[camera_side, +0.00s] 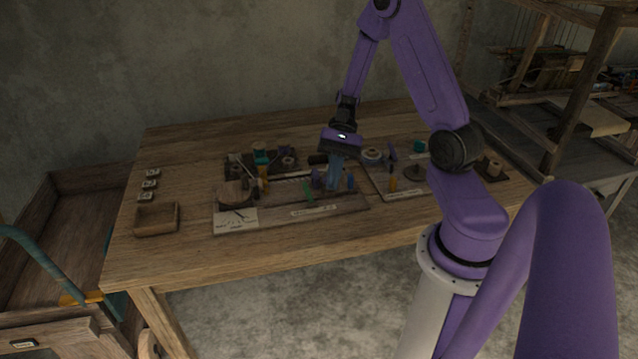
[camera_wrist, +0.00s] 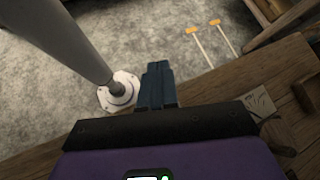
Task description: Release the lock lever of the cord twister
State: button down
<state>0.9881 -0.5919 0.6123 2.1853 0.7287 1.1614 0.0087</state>
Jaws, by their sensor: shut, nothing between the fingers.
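My gripper (camera_side: 334,182) is shut with nothing between its blue fingers. It points down over the workbench, close to small coloured parts on a wooden board (camera_side: 345,206). In the wrist view my gripper (camera_wrist: 158,70) shows its dark blue fingers together. Near the fingers in the side view are a green upright part (camera_side: 308,192), a purple part (camera_side: 316,178) and a blue part (camera_side: 351,182). I cannot tell which part is the cord twister's lock lever, or whether the fingers touch anything; the wrist view does not show these parts.
To the right is another board (camera_side: 405,193) with an orange peg (camera_side: 393,185). The bench's front strip is clear.

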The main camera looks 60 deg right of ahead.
jog(key=w+d+f+m+t+y, duration=0.25)
jog(key=d+m+t, duration=0.25)
jog(key=d+m, duration=0.25)
jog(key=m+t+h, duration=0.2)
jog(key=m+t, duration=0.6)
send_near(308, 194)
jog(key=w+a, duration=0.2)
jog(key=w, duration=0.1)
jog(key=w+a, duration=0.1)
jog(key=w, duration=0.1)
jog(key=shift+a+f, duration=0.35)
jog(key=shift+w+a+h, duration=0.45)
jog(key=shift+a, duration=0.05)
jog(key=shift+w+a+g+h, duration=0.25)
jog(key=shift+g+h, duration=0.15)
jog(key=shift+g, duration=0.1)
jog(key=shift+s+d+f, duration=0.1)
jog(key=shift+s+f, duration=0.05)
